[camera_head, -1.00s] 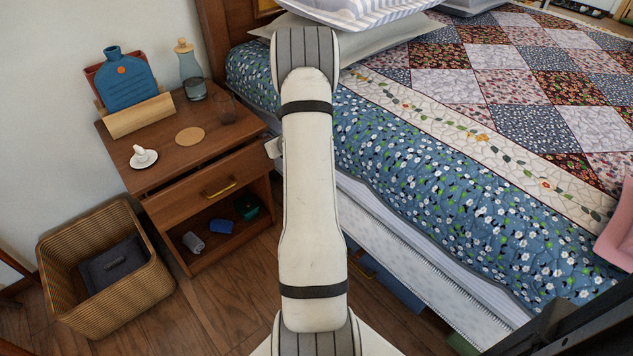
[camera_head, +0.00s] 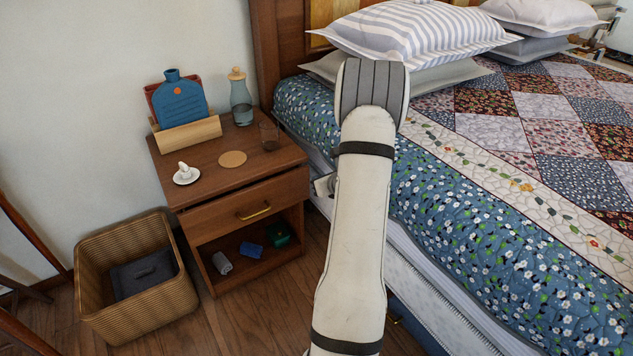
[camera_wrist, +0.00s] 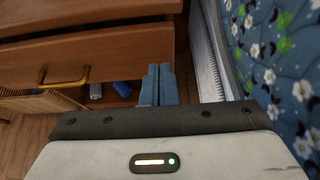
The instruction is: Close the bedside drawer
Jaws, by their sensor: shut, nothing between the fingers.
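The brown wooden bedside table (camera_head: 208,165) stands left of the bed. Its drawer (camera_head: 222,212), with a brass handle (camera_head: 253,211), appears to stick out a little from under the tabletop. In the wrist view the drawer front (camera_wrist: 110,48) is close at upper left, with the handle (camera_wrist: 62,82) lower on it. My gripper (camera_wrist: 158,84) is shut and empty, its blue-grey fingers pointing towards the right end of the drawer front. Whether they touch it cannot be told. In the head view my arm hides most of the gripper.
The bed (camera_head: 470,215) stands close on the right, leaving a narrow gap. A wicker basket (camera_head: 180,295) stands on the floor at left. A blue bottle-shaped item (camera_head: 182,97), glass carafe (camera_head: 241,105), tumbler (camera_head: 270,136) and small white dish (camera_head: 187,176) stand on the tabletop.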

